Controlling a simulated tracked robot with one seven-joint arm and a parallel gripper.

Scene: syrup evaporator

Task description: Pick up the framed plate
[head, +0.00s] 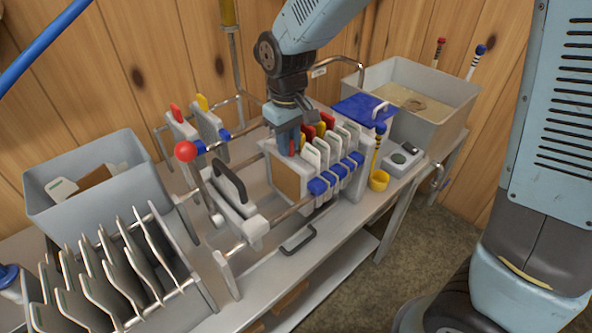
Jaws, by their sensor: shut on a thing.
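The framed plate (285,181) has a pale frame around a brown panel. It is upright at the left end of a row of plates on the press rails. My gripper (291,141) points down from above and is shut at the top edge of this plate. The gripper hides most of the top edge and any handle there. The plate is close against the row, and I cannot tell whether it is lifted off the rails.
More plates (337,160) with coloured tabs stand close behind. Left are a press head with a black handle (229,177) and a red-knobbed lever (186,152).

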